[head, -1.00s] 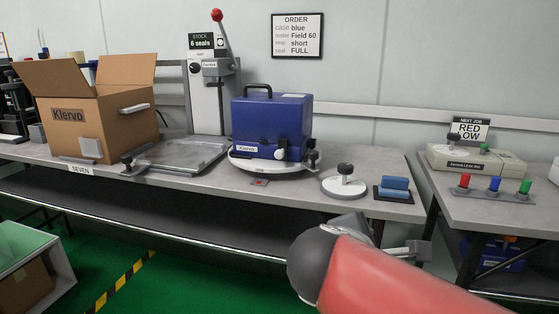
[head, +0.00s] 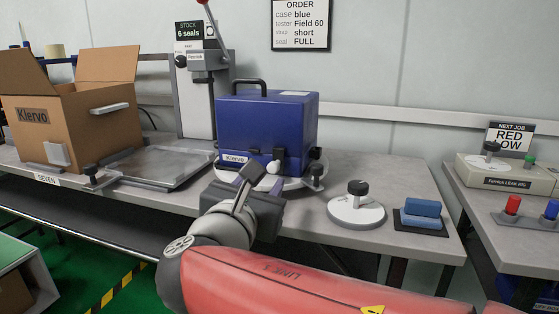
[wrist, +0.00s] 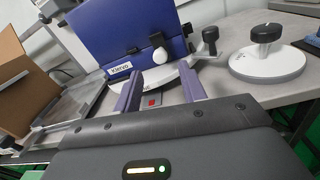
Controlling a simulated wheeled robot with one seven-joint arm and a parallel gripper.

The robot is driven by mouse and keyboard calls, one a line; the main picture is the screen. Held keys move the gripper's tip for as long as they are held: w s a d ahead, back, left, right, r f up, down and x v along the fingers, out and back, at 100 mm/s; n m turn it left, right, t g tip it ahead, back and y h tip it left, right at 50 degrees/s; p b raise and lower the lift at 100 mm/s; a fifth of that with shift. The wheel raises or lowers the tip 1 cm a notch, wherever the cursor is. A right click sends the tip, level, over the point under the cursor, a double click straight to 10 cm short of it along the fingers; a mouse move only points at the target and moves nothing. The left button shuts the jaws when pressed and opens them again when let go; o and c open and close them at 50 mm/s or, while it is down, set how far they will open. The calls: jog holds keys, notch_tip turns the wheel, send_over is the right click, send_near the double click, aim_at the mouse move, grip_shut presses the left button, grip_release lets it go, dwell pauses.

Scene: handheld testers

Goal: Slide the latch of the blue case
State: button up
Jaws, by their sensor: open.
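The blue case (head: 265,125) stands upright on a round white turntable (head: 294,184), with a black handle on top and a "Klervo" label low on its front. Its latch area shows a white knob (head: 273,167) and dark fittings low on the front right. In the wrist view the case (wrist: 128,32) and white knob (wrist: 160,55) are beyond the fingers. My gripper (head: 246,178) is in front of the case. In the wrist view my gripper (wrist: 160,88) is open and empty, its purple fingers pointing toward the case front, apart from the knob.
An open cardboard box (head: 80,120) and a clear-topped tray (head: 165,165) are at left. A press (head: 207,90) stands behind. A round white base with black knob (head: 356,208) and blue blocks (head: 422,210) are at right. A small red-marked plate (wrist: 152,100) lies before the turntable.

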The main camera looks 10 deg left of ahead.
aim_at(272, 169)
jog(key=w, duration=0.7)
jog(key=shift+w+d, duration=0.1)
jog(key=shift+w, duration=0.3)
grip_shut()
